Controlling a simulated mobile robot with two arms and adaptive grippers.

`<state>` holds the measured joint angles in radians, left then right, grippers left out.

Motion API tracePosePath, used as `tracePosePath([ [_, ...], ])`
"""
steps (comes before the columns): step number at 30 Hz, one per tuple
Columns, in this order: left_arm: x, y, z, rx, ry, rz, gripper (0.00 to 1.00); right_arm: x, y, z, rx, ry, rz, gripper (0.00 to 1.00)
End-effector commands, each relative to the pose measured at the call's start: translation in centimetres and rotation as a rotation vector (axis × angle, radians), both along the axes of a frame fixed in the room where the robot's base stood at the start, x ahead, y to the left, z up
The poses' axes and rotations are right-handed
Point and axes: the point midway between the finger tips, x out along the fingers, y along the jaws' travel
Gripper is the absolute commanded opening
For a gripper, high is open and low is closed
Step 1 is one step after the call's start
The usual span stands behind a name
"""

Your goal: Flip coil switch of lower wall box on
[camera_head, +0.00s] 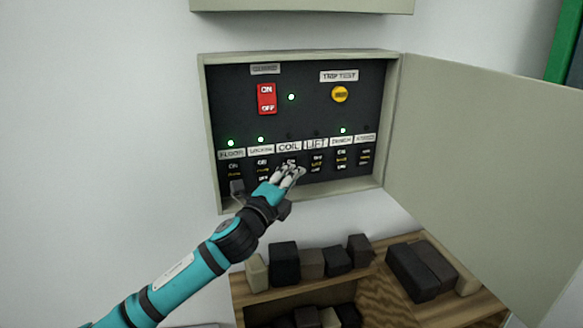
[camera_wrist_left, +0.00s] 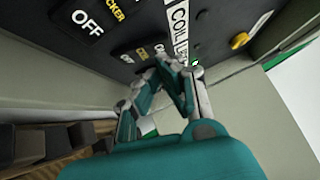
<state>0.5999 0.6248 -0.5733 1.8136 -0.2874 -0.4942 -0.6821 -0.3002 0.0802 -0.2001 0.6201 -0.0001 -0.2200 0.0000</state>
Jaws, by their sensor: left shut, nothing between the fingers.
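The lower wall box (camera_head: 210,120) hangs open on the wall, its dark panel facing me. The COIL label (camera_head: 289,147) is in the middle of the lower row of labels, and its lamp above looks unlit. My left gripper (camera_head: 292,170) is shut and empty, its fingertips at the COIL switch and covering most of it in the head view. In the left wrist view the fingers (camera_wrist_left: 170,72) reach the panel just below the COIL label (camera_wrist_left: 177,28). I cannot tell whether they touch the switch, or its position. My right gripper is not in view.
The box's open door (camera_head: 480,150) spreads out to the right. A red ON/OFF switch (camera_head: 267,98) and a yellow TRIP TEST button (camera_head: 339,94) sit above. Neighbouring LIFT switch (camera_head: 317,162) is close. Wooden shelves (camera_head: 300,293) with dark blocks stand below. Another box (camera_head: 300,5) is above.

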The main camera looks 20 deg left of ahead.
Motion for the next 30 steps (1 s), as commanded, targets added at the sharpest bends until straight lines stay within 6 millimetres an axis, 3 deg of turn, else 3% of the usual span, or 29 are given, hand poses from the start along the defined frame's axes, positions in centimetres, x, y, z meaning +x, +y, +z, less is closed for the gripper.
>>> tracePosePath([
  [13,0.5,0.3,0.1,-0.001,-0.001,0.0,0.0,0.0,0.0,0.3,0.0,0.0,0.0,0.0],
  [18,1.3,0.9,1.4,-0.001,0.0,0.0,0.0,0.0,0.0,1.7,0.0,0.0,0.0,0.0],
  [30,1.3,0.9,1.1,-0.001,0.0,-0.001,0.0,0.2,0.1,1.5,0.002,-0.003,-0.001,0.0],
])
